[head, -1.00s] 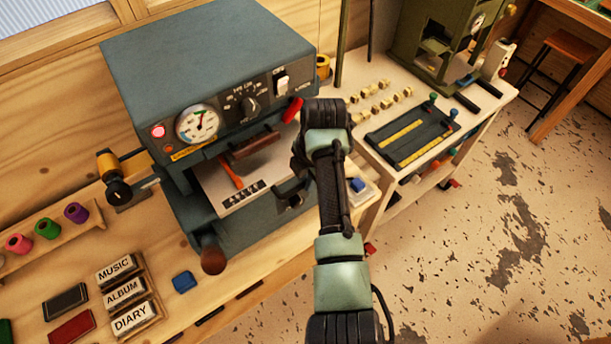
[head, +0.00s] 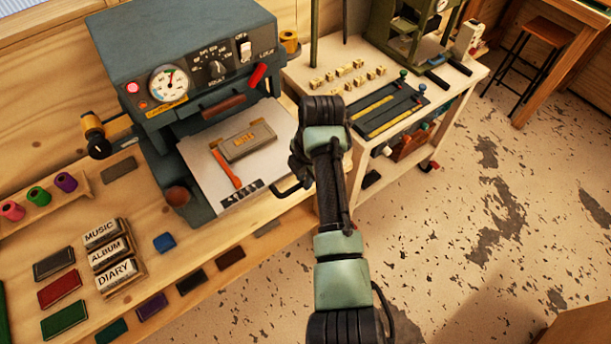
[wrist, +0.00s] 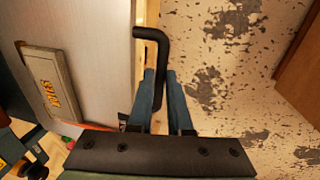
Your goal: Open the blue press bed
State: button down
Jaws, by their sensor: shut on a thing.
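The blue press (head: 190,60) stands on the wooden bench at the upper left of the head view. Its pale bed (head: 260,165) is slid out toward the front, with a grey plate with gold lettering (head: 243,140) and an orange-red tool (head: 227,170) on it. In the wrist view the bed (wrist: 100,50) fills the left side, with the plate (wrist: 52,90) on it. My gripper (wrist: 160,80) is shut on the black bed handle (wrist: 158,45), at the bed's front edge. In the head view my arm hides the gripper's fingers and part of the bed's right side.
A cart (head: 295,70) with small brass blocks and a dark tray stands right of the press. Open speckled floor (head: 440,240) lies to the right.

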jog(key=c, duration=1.1)
grip_release()
jog(key=shift+w+r, duration=0.1)
jog(key=shift+s+d+r+b, duration=0.15)
jog(key=shift+s+d+r, duration=0.15)
jog(key=shift+r, duration=1.85)
jog(key=shift+s+d+r+b, duration=0.2)
jog(key=shift+s+r, duration=0.15)
jog(key=shift+r, duration=1.75)
jog(key=shift+s+d+r+b, duration=0.1)
jog(key=shift+s+d+r, duration=0.2)
jog(key=shift+r, duration=1.85)
jog(key=shift+a, duration=0.1)
